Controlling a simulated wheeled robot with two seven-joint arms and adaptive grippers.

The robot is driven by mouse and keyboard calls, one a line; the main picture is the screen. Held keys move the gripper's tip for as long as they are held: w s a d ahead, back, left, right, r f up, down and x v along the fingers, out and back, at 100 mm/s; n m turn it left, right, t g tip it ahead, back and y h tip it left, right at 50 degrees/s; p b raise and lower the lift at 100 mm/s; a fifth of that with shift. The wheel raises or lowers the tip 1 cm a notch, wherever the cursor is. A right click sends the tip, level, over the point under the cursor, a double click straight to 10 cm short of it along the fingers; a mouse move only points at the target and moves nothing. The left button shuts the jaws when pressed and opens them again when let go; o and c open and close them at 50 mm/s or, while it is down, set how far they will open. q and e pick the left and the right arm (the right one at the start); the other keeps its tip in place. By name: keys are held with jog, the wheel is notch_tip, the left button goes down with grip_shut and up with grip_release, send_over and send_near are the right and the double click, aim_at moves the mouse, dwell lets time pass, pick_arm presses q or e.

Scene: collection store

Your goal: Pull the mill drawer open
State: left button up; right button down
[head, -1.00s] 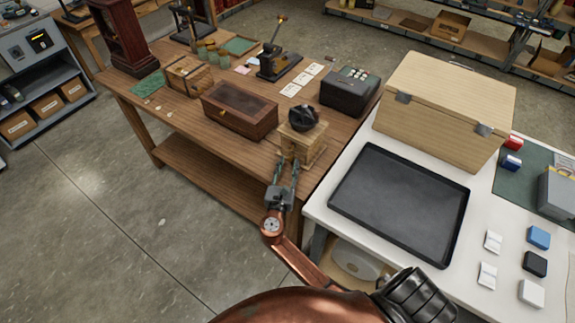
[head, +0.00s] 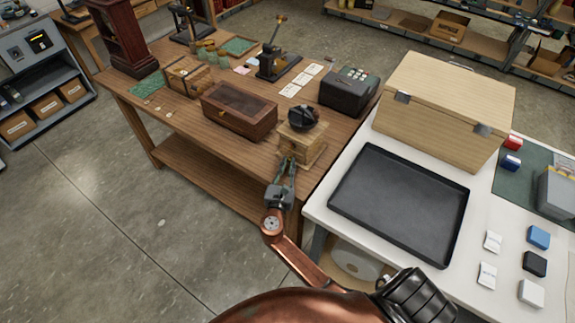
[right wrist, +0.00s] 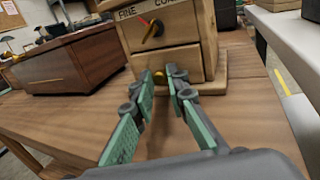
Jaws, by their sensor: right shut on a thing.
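The mill (head: 303,146) is a small wooden box with a black domed top, upright near the right front corner of the wooden table. In the right wrist view its front shows a dial pointer, the lettering "FINE" and, below, the wooden drawer (right wrist: 188,62). The drawer front looks about flush with the mill body. A small brass knob (right wrist: 160,74) sits on it, partly hidden between the fingertips. My right gripper (head: 288,160) is in front of the mill, its green-padded fingers (right wrist: 163,76) shut on the knob. My left gripper is out of view.
A dark wooden box (head: 238,112) stands left of the mill and a black keypad device (head: 349,93) behind it. A white table (head: 318,207) with a black tray (head: 399,200) and a large wooden case (head: 445,108) is at the right. Bare tabletop lies before the mill.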

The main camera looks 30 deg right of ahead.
aim_at(279, 182)
jog(key=a+p, duration=0.1)
jog(key=s+a+p, duration=0.1)
jog(key=a, duration=0.1)
jog(key=s+a, duration=0.1)
jog(key=a, duration=0.1)
jog(key=shift+s+a+p, duration=0.2)
jog(key=shift+a+p, duration=0.05)
jog(key=shift+p, duration=0.15)
jog(key=shift+d, duration=0.1)
jog(key=c, duration=1.9)
grip_release()
jog(key=v, duration=1.2)
